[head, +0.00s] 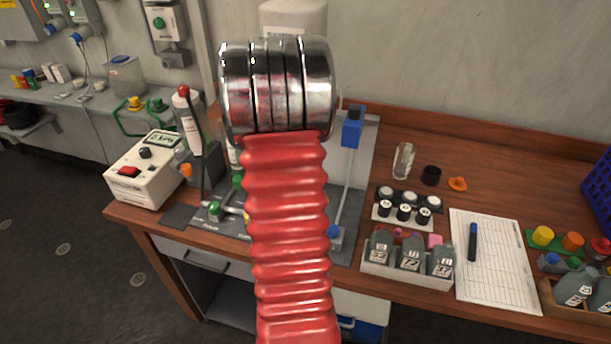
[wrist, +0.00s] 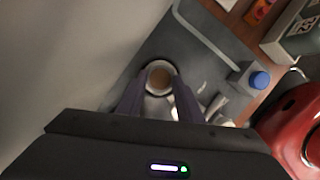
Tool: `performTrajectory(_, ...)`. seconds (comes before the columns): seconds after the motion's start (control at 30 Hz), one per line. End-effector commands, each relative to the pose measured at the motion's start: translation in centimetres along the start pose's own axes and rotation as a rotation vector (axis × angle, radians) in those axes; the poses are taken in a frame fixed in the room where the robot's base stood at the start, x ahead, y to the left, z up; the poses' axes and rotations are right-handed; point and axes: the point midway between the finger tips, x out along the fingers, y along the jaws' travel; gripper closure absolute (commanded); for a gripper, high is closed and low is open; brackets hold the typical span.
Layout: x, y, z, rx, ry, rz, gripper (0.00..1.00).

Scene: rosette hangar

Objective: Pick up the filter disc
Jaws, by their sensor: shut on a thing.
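In the wrist view my gripper (wrist: 160,84) reaches out over the grey board with its two dark fingers on either side of a small round piece with a pale rim and a tan centre. I take this piece to be the filter disc (wrist: 158,77). The fingers are shut on it. Whether it is clear of what lies under it, I cannot tell. In the head view my red ribbed arm with its chrome rings hides the gripper and the disc.
The grey board (head: 352,200) carries a blue-topped stand (head: 352,128). A white meter box (head: 145,170) stands left. On the right are a glass (head: 403,160), a black ring (head: 431,176), a vial rack (head: 405,206), grey bottles (head: 411,254), a paper sheet (head: 495,255) and a blue crate (head: 600,192).

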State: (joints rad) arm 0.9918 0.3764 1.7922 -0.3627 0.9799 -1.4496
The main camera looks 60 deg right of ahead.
Motion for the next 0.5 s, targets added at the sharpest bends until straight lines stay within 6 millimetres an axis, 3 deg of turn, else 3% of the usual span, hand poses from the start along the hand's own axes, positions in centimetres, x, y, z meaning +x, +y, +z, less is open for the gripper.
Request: performTrajectory(0.5, -7.6, 0.1, 2.4, 0.001, 0.000, 0.004, 0.88)
